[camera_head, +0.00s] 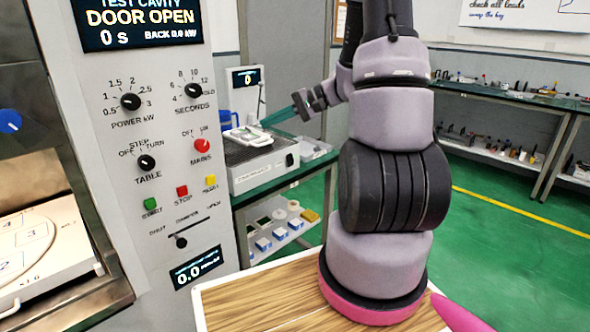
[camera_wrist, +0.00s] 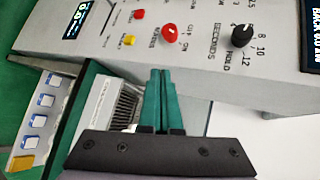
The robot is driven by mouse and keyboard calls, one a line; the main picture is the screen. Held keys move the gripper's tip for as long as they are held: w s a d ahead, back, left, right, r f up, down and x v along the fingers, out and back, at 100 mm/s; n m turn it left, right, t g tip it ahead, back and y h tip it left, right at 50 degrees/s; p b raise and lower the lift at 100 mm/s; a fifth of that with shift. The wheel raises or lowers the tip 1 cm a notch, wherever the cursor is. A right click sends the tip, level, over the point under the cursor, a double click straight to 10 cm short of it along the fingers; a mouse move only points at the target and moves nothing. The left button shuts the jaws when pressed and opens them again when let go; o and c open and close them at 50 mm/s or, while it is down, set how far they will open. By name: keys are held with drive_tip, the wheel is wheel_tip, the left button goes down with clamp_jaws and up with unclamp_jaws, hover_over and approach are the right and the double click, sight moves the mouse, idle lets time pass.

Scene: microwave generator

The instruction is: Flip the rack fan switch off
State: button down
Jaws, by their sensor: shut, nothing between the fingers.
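I cannot make out a switch labelled as the rack fan in either view. The mains knob also shows in the head view (camera_head: 202,145).
A white-topped bench instrument (camera_head: 262,160) stands on a bench right of the panel, behind my gripper. The open cavity (camera_head: 40,230) is at the left. Dark knobs (camera_head: 130,101) and buttons (camera_head: 182,191) sit on the panel. A wooden top (camera_head: 270,295) lies in front.

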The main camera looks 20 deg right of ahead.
sight(290, 160)
drive_tip(key=w+d+f+m+t+h, duration=0.2)
drive_tip(key=d+f+m+t+h, duration=0.1)
drive_tip(key=d+f, duration=0.7)
drive_tip(key=w+d+f+m+t+h, duration=0.3)
drive_tip(key=d+f+t, duration=0.3)
drive_tip(key=d+f, duration=0.4)
wheel_tip(290, 160, down, 4)
drive_tip(key=shift+w+d+r+m+t+h, duration=0.1)
drive_tip(key=shift+w+d+m+t+h, duration=0.15)
drive_tip(key=shift+m, duration=0.65)
drive_tip(key=shift+w, duration=0.1)
drive_tip(key=x, duration=1.4)
drive_tip(key=shift+r, duration=0.1)
